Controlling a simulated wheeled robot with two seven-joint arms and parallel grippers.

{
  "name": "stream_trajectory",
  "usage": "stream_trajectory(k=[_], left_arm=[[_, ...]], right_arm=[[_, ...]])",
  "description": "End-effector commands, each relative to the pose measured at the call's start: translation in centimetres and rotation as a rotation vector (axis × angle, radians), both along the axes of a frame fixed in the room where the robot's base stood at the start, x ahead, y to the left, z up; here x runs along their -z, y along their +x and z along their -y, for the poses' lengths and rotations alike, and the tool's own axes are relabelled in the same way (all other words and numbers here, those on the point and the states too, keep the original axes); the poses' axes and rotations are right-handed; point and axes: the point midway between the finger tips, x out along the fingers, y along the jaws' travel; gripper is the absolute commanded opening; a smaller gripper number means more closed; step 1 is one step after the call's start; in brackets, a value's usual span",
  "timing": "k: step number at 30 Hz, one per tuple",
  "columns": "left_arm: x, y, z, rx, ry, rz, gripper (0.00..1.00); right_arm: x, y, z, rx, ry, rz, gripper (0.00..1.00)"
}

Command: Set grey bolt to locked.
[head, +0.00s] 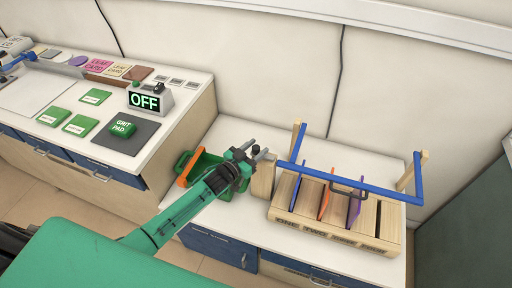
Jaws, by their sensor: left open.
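My left gripper (257,149) is open at the end of my green arm, beside the upper left of a wooden post (263,179). Its fingers point up and to the right, with nothing clearly between them. A wooden rack (340,232) has a blue bar frame (362,182) around its top and a dark grey looped handle (349,187) on the front bar. I cannot make out the grey bolt for certain. The area by the post is partly hidden by my gripper, so its locked or unlocked state cannot be told. My right gripper is out of view.
Blue, orange and purple panels stand in the rack's slots. A green tub with an orange handle (191,167) is behind my arm. On the left counter are an OFF display (145,101), a GRIT PAD block (122,129) and several cards. The wall is close behind.

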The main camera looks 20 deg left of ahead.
Motion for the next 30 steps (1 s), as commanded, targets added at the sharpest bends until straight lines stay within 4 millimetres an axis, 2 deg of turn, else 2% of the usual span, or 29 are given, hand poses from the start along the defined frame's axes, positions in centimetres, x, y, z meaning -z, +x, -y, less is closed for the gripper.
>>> stream_trajectory(k=[9, 16, 22, 30], left_arm=[[0.0, 0.2, 0.1, 0.000, 0.000, 0.001, 0.46], [0.0, 0.2, 0.1, 0.000, 0.000, 0.001, 0.01], [0.0, 0.2, 0.4, 0.000, -0.002, 0.000, 0.00], [0.0, 0.1, 3.3, 0.000, -0.002, 0.000, 0.00]], right_arm=[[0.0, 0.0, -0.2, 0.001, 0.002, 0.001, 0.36], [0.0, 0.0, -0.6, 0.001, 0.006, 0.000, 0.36], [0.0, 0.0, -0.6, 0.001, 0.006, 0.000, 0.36], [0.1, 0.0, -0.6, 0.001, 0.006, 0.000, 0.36]])
